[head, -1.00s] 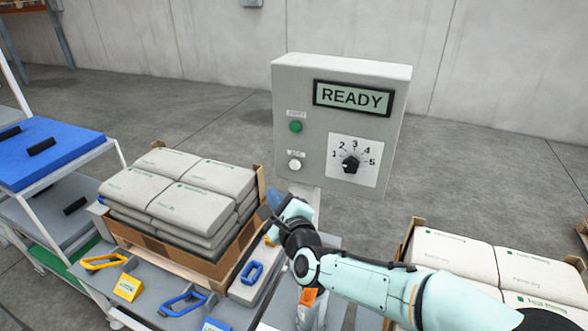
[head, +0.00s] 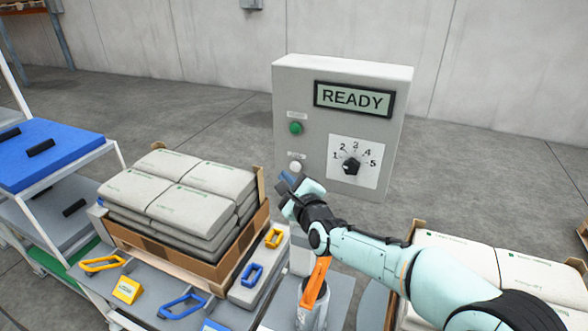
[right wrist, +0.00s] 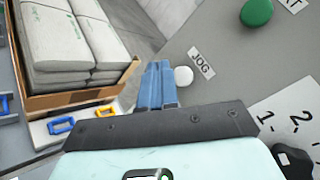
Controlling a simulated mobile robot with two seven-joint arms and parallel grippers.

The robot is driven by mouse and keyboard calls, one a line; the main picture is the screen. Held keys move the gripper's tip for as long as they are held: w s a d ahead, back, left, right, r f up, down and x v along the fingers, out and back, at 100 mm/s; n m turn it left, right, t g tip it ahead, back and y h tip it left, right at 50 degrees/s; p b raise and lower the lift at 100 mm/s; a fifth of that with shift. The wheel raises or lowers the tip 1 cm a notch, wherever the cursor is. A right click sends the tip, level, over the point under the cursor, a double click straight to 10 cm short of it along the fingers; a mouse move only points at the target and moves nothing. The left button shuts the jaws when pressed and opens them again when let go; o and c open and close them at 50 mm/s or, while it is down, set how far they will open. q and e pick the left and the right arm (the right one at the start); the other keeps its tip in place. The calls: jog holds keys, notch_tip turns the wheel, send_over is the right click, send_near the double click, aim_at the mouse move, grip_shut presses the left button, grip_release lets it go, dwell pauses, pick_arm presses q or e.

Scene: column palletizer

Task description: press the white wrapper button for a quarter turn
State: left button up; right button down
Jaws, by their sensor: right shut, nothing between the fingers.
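The white button (head: 295,167) sits on the left of the grey control box (head: 400,130), below the green button (head: 296,128). In the right wrist view the white button (right wrist: 184,76) has a label reading JOG beside it. My right gripper (head: 284,180) is shut and empty, just below the white button in the head view. In the right wrist view its blue fingertips (right wrist: 158,68) are just left of the button; I cannot tell whether they touch it. The display (head: 353,99) reads READY. My left gripper is not in view.
A dial (head: 351,167) with numbers is right of the white button. Stacked grey bags (head: 180,190) in a cardboard tray stand left of the box. More pale bags (head: 455,255) stand at the lower right. Yellow and blue handles (head: 182,306) lie on the grey deck.

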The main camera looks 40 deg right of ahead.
aim_at(295, 167)
jog(key=shift+w+d+f+b, duration=0.1)
jog(key=shift+w+d+b, duration=0.1)
jog(key=shift+d, duration=0.2)
jog(key=shift+w+d+b, duration=0.15)
jog(key=shift+d+b, duration=0.05)
jog(key=shift+d, duration=0.2)
dwell(1.5)
jog(key=shift+w+d+b, duration=0.15)
jog(key=shift+d+b, duration=0.2)
jog(key=shift+b, duration=0.3)
